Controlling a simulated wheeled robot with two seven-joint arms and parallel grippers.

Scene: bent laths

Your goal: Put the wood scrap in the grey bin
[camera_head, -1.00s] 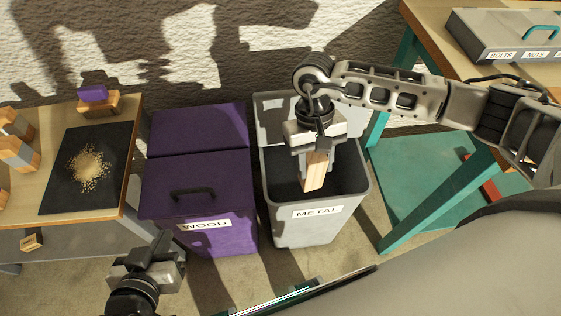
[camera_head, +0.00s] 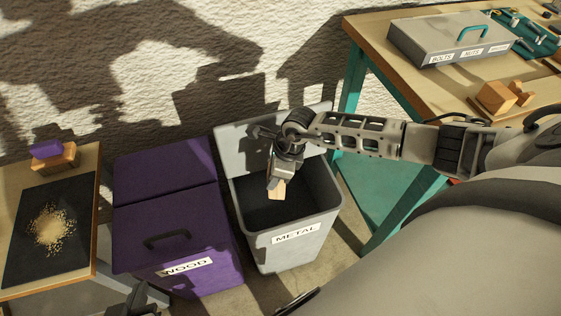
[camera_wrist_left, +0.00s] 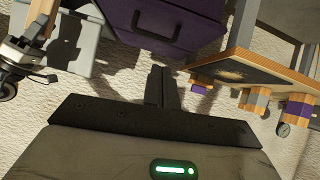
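The wood scrap (camera_head: 277,189) is a pale, short block at the tip of my right gripper (camera_head: 279,179). That gripper points down over the opening of the grey bin (camera_head: 272,262), labelled METAL, and appears shut on the scrap. The bin is open and its dark inside is partly hidden by the gripper. My left gripper (camera_head: 140,301) is at the bottom edge of the head view, partly cut off, in front of the purple bin. In the left wrist view its two fingers (camera_wrist_left: 160,88) lie close together with nothing between them.
A closed purple bin (camera_head: 145,215), labelled WOOD, stands left of the grey bin. A bench with a dark mat (camera_head: 25,250) and sawdust is farther left. A teal-legged workbench (camera_head: 405,85) with a grey case (camera_head: 445,45) and wooden blocks (camera_head: 497,97) stands at right.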

